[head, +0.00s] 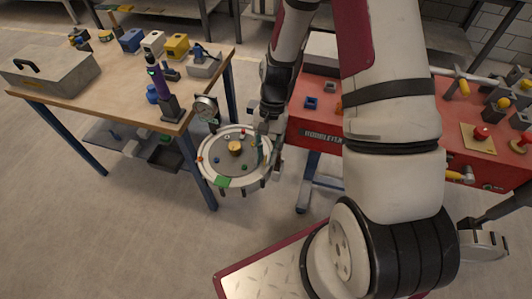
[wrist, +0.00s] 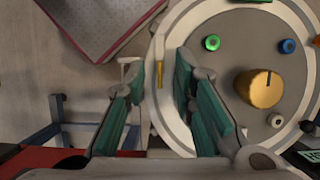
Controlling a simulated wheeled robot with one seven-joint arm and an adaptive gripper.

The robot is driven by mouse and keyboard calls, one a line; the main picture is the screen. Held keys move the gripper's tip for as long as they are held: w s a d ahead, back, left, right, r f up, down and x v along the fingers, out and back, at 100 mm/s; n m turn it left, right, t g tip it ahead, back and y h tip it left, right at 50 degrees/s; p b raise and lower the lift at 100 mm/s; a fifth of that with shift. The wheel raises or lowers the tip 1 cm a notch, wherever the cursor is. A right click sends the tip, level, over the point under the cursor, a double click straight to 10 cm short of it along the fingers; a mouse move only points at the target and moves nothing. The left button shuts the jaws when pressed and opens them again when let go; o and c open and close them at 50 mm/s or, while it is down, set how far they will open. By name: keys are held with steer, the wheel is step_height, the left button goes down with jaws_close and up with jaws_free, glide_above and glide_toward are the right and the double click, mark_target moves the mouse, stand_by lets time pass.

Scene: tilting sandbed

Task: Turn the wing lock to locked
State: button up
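The tilting sandbed is a round grey disc with a wide white rim (head: 215,181), beside the wooden bench in the head view. Its rim (wrist: 178,30) also shows in the wrist view. A thin yellow-orange bar (wrist: 159,74) lies on the rim, between my fingers as seen from the wrist. I cannot tell for sure whether it is the wing lock, or which position the lock is in. My gripper (head: 267,135) is at the disc's right side in the head view. In the wrist view my gripper (wrist: 160,75) is open, its teal pads apart, with nothing held.
A yellow knob (wrist: 259,88) with a dark line stands on the disc, near a green ring (wrist: 212,42) and a blue ring (wrist: 287,46). A black round gauge (head: 206,109) stands behind the disc. The wooden bench (head: 110,85) and red cabinet (head: 318,133) flank it.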

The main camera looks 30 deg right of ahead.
jaws_close()
steer(key=n+h, duration=0.1)
steer(key=n, duration=0.2)
steer(key=shift+w+a+g, duration=0.1)
steer(key=shift+g, duration=0.3)
steer(key=n, duration=0.2)
steer(key=n+h, duration=0.1)
steer(key=n, duration=0.1)
steer(key=shift+a+g+h+b, duration=0.1)
steer(key=shift+g+h+b, duration=0.2)
steer(key=shift+b, duration=0.1)
steer(key=n+h, duration=0.1)
steer(key=n, duration=0.2)
steer(key=n+h, duration=0.1)
steer(key=n, duration=0.1)
steer(key=shift+a+n, duration=0.15)
steer(key=shift+n, duration=0.25)
steer(key=shift+n+t+h+p, duration=0.2)
steer(key=shift+n+t+h, duration=0.2)
steer(key=shift+n, duration=0.9)
steer(key=shift+n+t+h+p, duration=0.2)
steer(key=shift+n+t+h, duration=0.2)
steer(key=shift+n, duration=0.9)
